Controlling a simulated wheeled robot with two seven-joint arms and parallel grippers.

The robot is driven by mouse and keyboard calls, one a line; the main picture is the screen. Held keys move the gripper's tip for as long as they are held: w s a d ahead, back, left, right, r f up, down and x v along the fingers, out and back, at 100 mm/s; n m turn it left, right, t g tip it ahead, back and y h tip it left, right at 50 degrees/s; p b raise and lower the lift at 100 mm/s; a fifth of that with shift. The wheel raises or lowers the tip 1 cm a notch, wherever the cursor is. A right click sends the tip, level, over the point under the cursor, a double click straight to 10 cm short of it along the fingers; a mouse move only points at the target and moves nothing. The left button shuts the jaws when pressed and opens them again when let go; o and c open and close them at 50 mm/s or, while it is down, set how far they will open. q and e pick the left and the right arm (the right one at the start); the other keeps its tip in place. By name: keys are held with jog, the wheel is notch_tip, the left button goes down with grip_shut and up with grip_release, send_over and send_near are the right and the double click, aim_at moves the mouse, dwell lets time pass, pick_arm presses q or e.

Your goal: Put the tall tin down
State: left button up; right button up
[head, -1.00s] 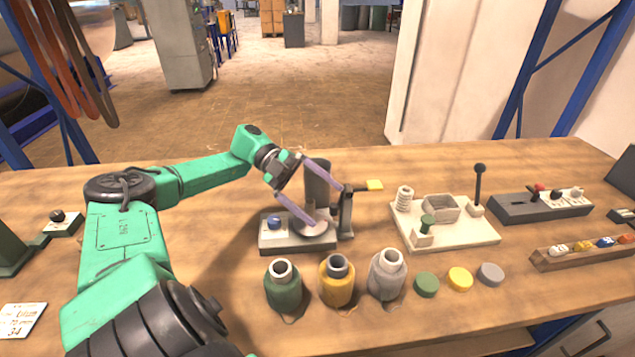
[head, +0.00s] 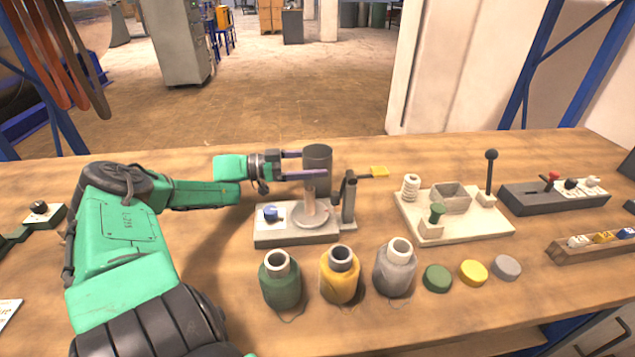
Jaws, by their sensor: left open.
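My right gripper is not in view.
Green (head: 280,285), yellow (head: 340,281) and grey (head: 395,274) bottles stand in front. A cream fixture board (head: 470,227) lies right. The back left table is clear.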

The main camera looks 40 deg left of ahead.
aim_at(330, 162)
pick_arm(q)
jog(key=b+x, duration=0.3)
jog(key=x, duration=0.1)
jog(key=shift+d+f+b, duration=0.1)
jog(key=shift+f+b, duration=0.2)
jog(key=shift+r, duration=0.3)
jog(key=c, duration=1.3)
